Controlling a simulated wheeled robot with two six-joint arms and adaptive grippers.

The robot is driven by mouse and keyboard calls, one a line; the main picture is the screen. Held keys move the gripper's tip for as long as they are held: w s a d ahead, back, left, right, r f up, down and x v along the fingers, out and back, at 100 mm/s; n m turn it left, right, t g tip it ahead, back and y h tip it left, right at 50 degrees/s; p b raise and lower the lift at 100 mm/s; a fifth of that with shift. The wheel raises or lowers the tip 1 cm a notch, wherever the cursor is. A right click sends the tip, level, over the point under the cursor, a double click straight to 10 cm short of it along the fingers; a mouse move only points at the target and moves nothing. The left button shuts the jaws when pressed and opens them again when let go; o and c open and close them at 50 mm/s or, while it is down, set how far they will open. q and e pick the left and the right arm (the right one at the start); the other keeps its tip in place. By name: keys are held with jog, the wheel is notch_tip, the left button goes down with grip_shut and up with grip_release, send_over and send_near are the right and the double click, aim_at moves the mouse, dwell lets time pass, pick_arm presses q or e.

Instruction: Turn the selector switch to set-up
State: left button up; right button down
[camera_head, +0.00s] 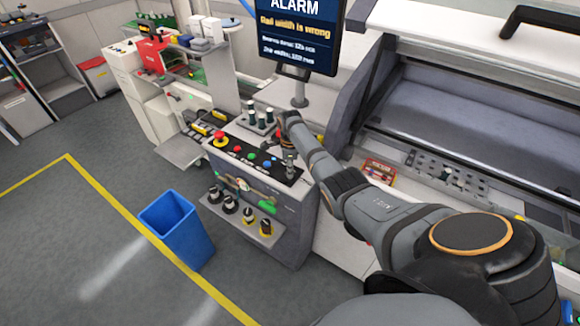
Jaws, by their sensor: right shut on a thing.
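The control panel (250,152) is a black sloped top on a grey cabinet, with a row of coloured buttons and a red emergency stop (221,139) on a yellow base. My right arm reaches in from the lower right. My right gripper (289,162) points down at the right end of the panel. It is shut on the selector switch there, which the fingers mostly hide; I cannot read its position. My left gripper is out of view.
A screen (298,30) above the panel reads ALARM, "Rail width is wrong". A blue bin (178,228) stands on the floor at left. The machine (470,110) fills the right.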

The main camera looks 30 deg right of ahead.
jog(key=shift+m, duration=0.4)
jog(key=c, duration=1.4)
grip_release()
jog(key=shift+r, duration=0.4)
notch_tip(320, 180, up, 11)
